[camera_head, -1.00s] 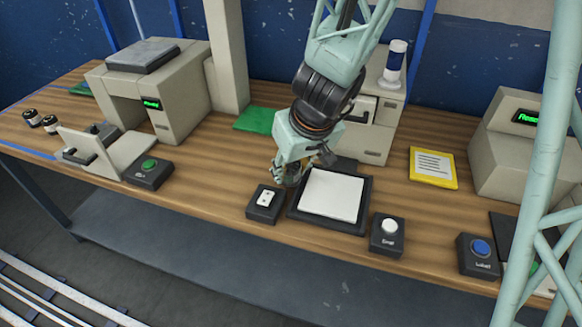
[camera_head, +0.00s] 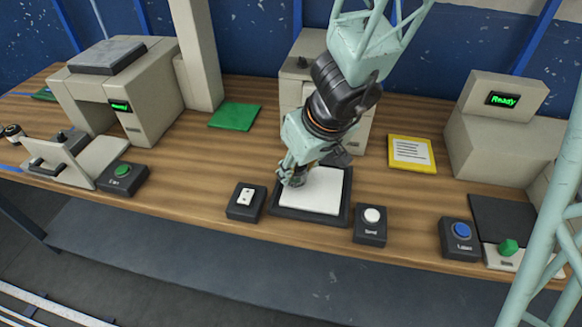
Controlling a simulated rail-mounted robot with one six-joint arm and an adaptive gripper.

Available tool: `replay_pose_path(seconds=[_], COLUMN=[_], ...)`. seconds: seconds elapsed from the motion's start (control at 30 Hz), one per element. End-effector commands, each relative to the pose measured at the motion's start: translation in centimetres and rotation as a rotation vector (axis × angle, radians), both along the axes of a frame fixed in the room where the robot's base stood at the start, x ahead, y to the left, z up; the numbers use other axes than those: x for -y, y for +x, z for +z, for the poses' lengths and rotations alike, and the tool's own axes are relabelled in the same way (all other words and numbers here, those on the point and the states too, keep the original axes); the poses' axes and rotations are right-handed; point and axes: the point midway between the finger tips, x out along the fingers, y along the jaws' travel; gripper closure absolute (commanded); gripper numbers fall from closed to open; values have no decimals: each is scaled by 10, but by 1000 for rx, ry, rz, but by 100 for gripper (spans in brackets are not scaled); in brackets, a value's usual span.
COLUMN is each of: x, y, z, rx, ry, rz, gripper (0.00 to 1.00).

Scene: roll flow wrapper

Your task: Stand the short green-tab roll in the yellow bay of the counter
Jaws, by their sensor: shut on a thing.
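My gripper (camera_head: 291,181) points down over the left part of a white pad in a black frame (camera_head: 312,190) on the wooden counter. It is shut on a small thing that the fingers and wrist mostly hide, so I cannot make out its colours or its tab. I cannot tell whether that thing touches the pad. A yellow-bordered bay with a printed white sheet (camera_head: 411,153) lies on the counter, right of my gripper and farther back. No roll stands on it. A green patch (camera_head: 234,116) lies at the back left.
Button boxes line the front edge: a white switch (camera_head: 246,201), a white button (camera_head: 371,223) and a blue one (camera_head: 461,237). A machine reading "Ready" (camera_head: 502,112) stands right of the yellow bay. Another machine (camera_head: 132,100) stands left. My arm partly covers the middle machine (camera_head: 300,72).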

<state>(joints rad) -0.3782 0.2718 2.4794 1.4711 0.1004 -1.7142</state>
Motion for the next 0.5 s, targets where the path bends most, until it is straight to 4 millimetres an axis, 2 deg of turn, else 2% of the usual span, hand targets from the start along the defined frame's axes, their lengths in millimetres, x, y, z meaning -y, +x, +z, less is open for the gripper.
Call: replay_pose_path(seconds=[0.23,0.5], x=[17,23], y=[-5,-7], z=[0,0], rx=[0,0], ry=[0,0], rz=[8,14], gripper=[84,84])
